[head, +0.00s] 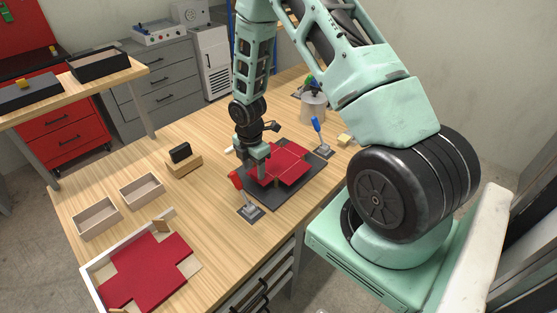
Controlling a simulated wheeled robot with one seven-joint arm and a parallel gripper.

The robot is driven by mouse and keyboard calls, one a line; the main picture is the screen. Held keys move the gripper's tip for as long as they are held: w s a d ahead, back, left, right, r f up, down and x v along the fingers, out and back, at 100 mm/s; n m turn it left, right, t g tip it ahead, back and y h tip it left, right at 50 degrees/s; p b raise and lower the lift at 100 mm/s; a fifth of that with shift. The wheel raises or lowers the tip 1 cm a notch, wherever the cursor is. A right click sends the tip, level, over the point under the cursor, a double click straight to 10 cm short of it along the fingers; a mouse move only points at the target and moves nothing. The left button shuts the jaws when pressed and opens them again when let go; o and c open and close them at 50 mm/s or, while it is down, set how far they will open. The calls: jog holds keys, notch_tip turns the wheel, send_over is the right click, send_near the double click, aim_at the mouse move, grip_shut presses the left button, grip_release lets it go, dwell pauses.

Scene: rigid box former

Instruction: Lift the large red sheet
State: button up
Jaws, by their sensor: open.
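A large red cross-shaped sheet (147,272) lies flat in a shallow white-walled tray (100,266) at the table's front left. More red sheet material (290,163), with creases or seams, lies on a dark base plate (288,198) near the table's middle. My gripper (258,176) points down at the left side of this red piece, well away from the tray. It is open. My fingertips are small in view and partly merge with the red surface, so I cannot tell whether they touch it.
A red-handled clamp (247,200) and a blue-handled clamp (321,140) stand at the plate's near and far sides. Two open wooden boxes (97,219) (142,190) and a wooden block with a black top (182,160) stand left. Bare table lies between tray and plate.

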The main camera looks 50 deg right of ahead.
jog(key=shift+f+p, duration=0.35)
jog(key=shift+f, duration=1.1)
jog(key=c, duration=1)
jog(key=shift+c, duration=0.2)
jog(key=shift+r, duration=0.1)
